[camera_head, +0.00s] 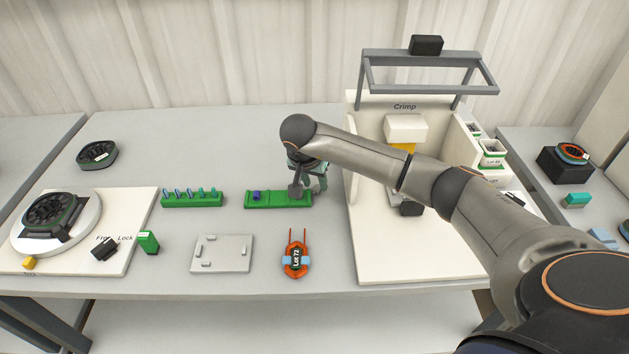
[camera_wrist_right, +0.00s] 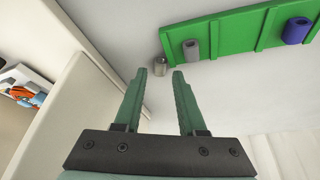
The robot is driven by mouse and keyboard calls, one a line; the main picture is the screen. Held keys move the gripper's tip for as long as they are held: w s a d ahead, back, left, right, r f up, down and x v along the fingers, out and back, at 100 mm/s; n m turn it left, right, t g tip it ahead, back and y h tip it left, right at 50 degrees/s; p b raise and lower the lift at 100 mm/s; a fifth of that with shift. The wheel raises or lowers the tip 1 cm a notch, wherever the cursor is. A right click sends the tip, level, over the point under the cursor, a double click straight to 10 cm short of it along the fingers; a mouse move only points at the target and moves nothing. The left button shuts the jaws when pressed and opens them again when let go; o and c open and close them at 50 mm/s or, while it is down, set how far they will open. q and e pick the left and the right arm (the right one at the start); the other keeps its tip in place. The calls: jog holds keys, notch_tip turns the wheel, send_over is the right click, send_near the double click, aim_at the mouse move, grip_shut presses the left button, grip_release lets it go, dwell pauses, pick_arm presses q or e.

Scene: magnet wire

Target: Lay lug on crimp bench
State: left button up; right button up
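A green lug tray (camera_head: 275,205) lies on the table left of the white crimp bench (camera_head: 390,258). In the right wrist view, the tray (camera_wrist_right: 230,38) carries a blue lug (camera_wrist_right: 296,30) and a grey lug (camera_wrist_right: 190,48). A small metallic lug-like piece (camera_wrist_right: 160,66) shows just off the tray's edge, between and beyond my fingertips; its height is unclear. My right gripper (camera_head: 308,184) is above the tray's right end. In the wrist view, its fingers (camera_wrist_right: 160,75) are apart, with gaps beside the piece. My left gripper is not in view.
A grey overhead frame (camera_head: 430,90) and side walls surround the crimp bench. An orange coil marked Lot 72 (camera_head: 296,258), a grey plate (camera_head: 222,254) and a green rack (camera_head: 192,200) lie nearby. A white station with a round coil fixture (camera_head: 55,222) stands left.

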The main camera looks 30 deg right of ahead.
jog(key=shift+o, duration=0.4)
jog(key=shift+r, duration=0.15)
jog(key=shift+r+p, duration=0.35)
jog(key=shift+p, duration=0.05)
jog(key=p+v, duration=0.1)
jog(key=v, duration=1.1)
